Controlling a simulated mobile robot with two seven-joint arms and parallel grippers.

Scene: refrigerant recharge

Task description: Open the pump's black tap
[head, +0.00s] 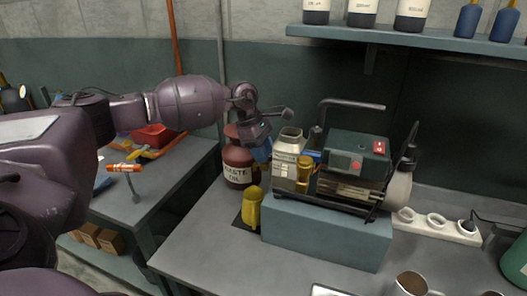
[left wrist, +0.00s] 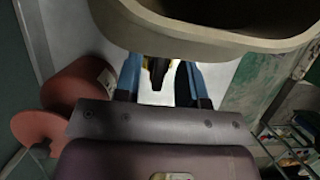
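The pump (head: 355,160) is a dark green unit with a black handle, standing on a teal block. At its left side are a dark upright piece (head: 316,138), a blue part (head: 311,155) and a brass-coloured part (head: 305,172); I cannot tell which piece is the black tap. My left gripper (head: 262,152) points down, left of the cream container (head: 289,150) and apart from the pump. In the left wrist view its two blue fingers (left wrist: 162,85) are apart, with nothing visibly gripped. The container's rim (left wrist: 200,38) fills the top there. My right gripper is out of view.
A red waste oil drum (head: 238,165) stands behind and left of my left gripper. A yellow object (head: 252,207) stands on a dark mat below it. A power strip (head: 436,222) lies right of the pump, a mug (head: 410,284) in front.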

